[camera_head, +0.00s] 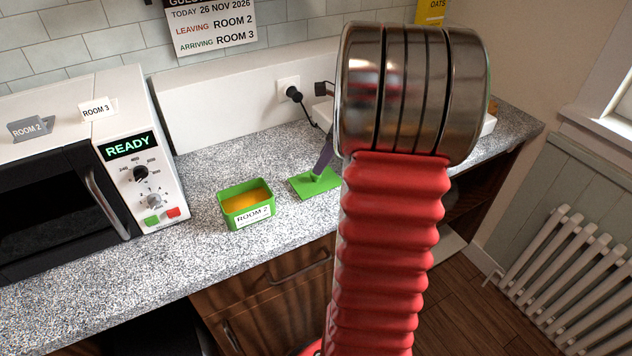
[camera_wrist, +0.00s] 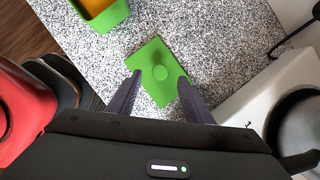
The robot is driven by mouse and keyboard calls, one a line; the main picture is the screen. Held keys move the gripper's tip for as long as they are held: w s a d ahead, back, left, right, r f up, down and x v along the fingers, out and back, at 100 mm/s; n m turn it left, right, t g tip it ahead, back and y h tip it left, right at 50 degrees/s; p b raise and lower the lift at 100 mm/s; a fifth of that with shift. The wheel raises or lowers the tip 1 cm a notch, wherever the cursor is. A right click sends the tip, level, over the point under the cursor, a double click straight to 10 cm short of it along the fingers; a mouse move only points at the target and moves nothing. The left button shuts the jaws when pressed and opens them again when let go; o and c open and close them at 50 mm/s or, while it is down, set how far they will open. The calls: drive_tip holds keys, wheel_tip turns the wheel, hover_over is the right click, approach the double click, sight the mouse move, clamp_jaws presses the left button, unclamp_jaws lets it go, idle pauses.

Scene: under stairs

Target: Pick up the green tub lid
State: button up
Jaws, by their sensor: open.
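The green tub lid (camera_head: 315,183) lies flat on the speckled worktop, just right of the green tub. In the head view one finger of my gripper (camera_head: 322,165) shows at the lid; the rest is hidden behind my arm. I cannot tell whether the fingers touch the lid.
The green tub (camera_head: 247,206), labelled ROOM 2, holds something orange. A microwave (camera_head: 150,150) reading READY stands at left. A wall socket with a black plug (camera_head: 292,93) is behind. A white appliance (camera_wrist: 250,95) is close right of my gripper.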

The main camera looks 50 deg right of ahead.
sight(315, 178)
drive_tip(key=x, duration=0.4)
drive_tip(key=shift+w+f, duration=0.1)
drive_tip(key=shift+f, duration=0.3)
drive_tip(key=shift+c, duration=0.4)
clamp_jaws()
